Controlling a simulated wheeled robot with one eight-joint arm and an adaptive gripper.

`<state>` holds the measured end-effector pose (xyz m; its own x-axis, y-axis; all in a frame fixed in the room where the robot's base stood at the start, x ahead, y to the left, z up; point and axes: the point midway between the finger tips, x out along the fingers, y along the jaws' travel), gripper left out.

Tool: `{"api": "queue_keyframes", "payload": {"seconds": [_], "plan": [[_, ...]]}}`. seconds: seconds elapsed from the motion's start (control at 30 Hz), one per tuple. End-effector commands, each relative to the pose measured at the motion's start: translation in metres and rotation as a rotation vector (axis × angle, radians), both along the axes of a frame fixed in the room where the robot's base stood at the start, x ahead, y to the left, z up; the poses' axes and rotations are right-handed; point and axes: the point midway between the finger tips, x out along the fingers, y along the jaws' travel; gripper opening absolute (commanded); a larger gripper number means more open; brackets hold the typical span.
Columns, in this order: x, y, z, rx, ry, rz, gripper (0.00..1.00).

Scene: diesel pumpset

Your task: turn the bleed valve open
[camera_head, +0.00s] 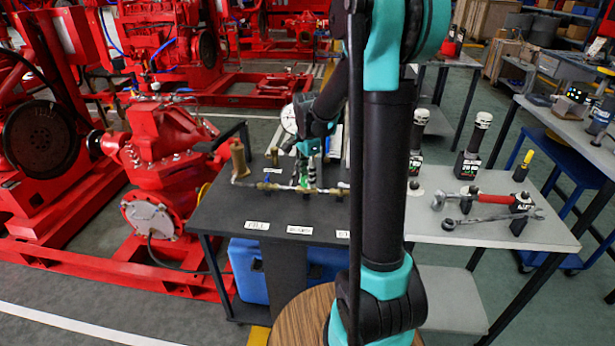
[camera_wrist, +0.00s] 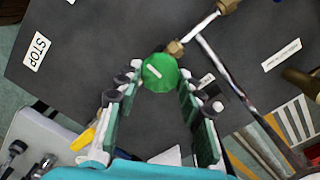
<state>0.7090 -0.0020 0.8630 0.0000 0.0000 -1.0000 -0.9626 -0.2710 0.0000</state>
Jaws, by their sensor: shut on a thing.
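A round green valve knob (camera_wrist: 160,71) with a small pale mark sits on a brass fitting of a thin metal pipe (camera_wrist: 222,66) in the wrist view. My gripper (camera_wrist: 161,80) has its two fingers on either side of the knob, closed on it near the fingertips. In the head view my gripper (camera_head: 309,172) is over the middle of the pipe line on the dark bench, behind the middle label (camera_head: 300,230); its text is too small to read surely. My gripper largely hides the knob there.
A FILL label (camera_head: 257,226), a brass cylinder (camera_head: 239,161) and a round gauge (camera_head: 289,119) are on the dark bench (camera_head: 225,217). A STOP label (camera_wrist: 36,51) shows in the wrist view. A grey table with a red-handled wrench (camera_head: 490,199) stands right. Red pump machinery (camera_head: 165,160) is left.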

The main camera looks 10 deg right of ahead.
Motion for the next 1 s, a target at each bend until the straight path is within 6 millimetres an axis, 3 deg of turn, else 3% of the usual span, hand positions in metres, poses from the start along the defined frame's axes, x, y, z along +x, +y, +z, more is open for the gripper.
{"api": "queue_keyframes", "payload": {"seconds": [0.47, 1.0], "plan": [[0.0003, 0.0001, 0.0001, 0.0, 0.0, 0.088, 0.09], [0.0016, 0.0009, 0.0002, 0.0, 0.0, 0.555, 0.09]]}}
